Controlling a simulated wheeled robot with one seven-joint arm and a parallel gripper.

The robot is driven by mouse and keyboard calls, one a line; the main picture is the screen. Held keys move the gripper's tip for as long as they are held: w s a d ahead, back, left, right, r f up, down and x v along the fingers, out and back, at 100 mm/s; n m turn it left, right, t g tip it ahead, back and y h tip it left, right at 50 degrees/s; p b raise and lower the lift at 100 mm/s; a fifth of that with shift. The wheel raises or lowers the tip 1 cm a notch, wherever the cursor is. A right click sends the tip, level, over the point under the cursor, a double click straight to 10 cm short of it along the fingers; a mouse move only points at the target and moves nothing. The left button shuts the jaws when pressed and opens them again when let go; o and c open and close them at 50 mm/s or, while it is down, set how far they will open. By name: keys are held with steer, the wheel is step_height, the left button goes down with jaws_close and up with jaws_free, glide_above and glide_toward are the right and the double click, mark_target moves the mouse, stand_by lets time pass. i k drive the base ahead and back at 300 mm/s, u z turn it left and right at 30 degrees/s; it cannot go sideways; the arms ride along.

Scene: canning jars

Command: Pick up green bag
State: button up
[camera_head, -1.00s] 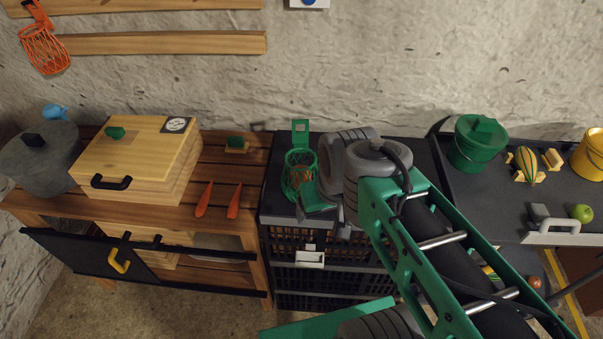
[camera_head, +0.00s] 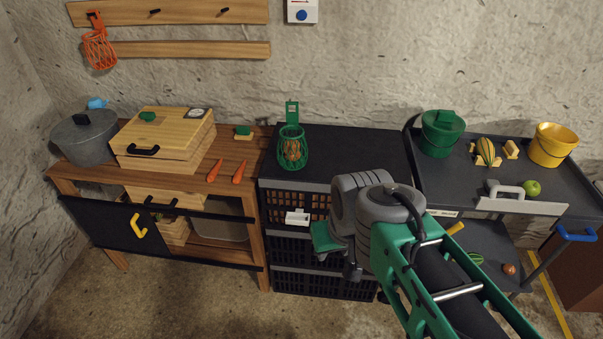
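The green bag (camera_head: 292,151) is a mesh net with a flat green tab on top and something orange-brown inside. It stands upright on the black top of the crate stack, near its left side. My gripper (camera_head: 322,238) is in front of the crates, below and to the right of the bag, and apart from it. Only a green part of the gripper shows beside the grey wrist; the fingertips are mostly hidden, so I cannot tell whether it is open.
The black crate top (camera_head: 360,150) is clear right of the bag. Two carrots (camera_head: 238,173) lie on the wooden table (camera_head: 262,140) to the left, with a wooden box (camera_head: 165,135) and grey pot (camera_head: 85,140). A dark cart (camera_head: 450,178) with a green bucket (camera_head: 441,135) stands right.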

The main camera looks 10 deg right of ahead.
mark_target(291, 118)
steer(key=u, duration=1.45)
steer(key=i, duration=1.8)
steer(key=z, duration=0.55)
